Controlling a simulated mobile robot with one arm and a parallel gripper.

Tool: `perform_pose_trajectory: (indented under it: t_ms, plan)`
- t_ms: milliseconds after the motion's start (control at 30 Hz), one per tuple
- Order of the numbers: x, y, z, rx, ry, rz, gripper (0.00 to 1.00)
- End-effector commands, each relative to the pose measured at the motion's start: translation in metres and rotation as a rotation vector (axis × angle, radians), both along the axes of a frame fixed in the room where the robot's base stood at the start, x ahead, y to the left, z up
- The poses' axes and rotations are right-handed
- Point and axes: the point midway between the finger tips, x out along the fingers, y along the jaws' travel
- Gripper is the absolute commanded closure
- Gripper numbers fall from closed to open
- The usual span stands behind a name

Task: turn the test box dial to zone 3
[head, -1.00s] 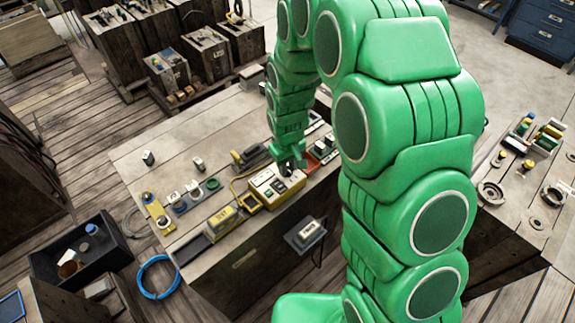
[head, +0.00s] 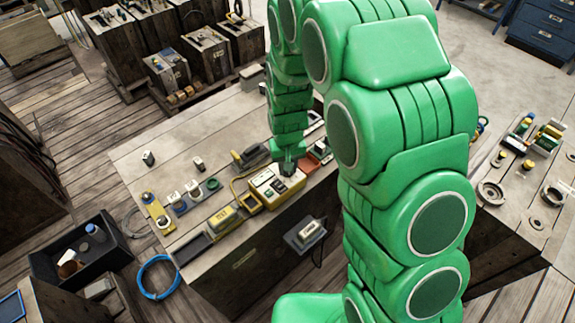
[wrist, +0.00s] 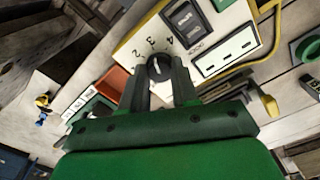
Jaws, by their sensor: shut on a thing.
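The test box (head: 268,191), yellow-sided with a pale top, sits near the front edge of the wooden bench. My gripper (head: 287,170) reaches down onto its right part. In the wrist view the test box (wrist: 134,47) shows a dark round dial (wrist: 158,68) with a light pointer mark. The numerals 2, 3 and 4 show beside it on the panel. My gripper (wrist: 159,80) is shut on the dial, one finger on each side. The fingers cover part of the scale, and I cannot tell which numeral the pointer meets. The dial is hidden in the head view.
A yellow cable curves round the box. A small grey shelf (head: 305,236) juts from the bench front. The left bench top has some bare room.

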Motion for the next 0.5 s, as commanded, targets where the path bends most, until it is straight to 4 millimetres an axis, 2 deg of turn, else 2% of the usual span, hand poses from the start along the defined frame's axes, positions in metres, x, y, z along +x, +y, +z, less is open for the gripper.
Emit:
perform_pose_trajectory:
  t_ms: [167,200,367,500]
  plan:
    - [0.0001,0.0001,0.0001,0.0,0.0,0.0,1.0]
    - [0.0001,0.0,0.0001,0.0,0.0,0.001,0.69]
    - [0.0,0.0,0.0001,0.0,0.0,0.001,0.45]
    - [0.0001,0.0,0.0001,0.0,0.0,0.001,0.45]
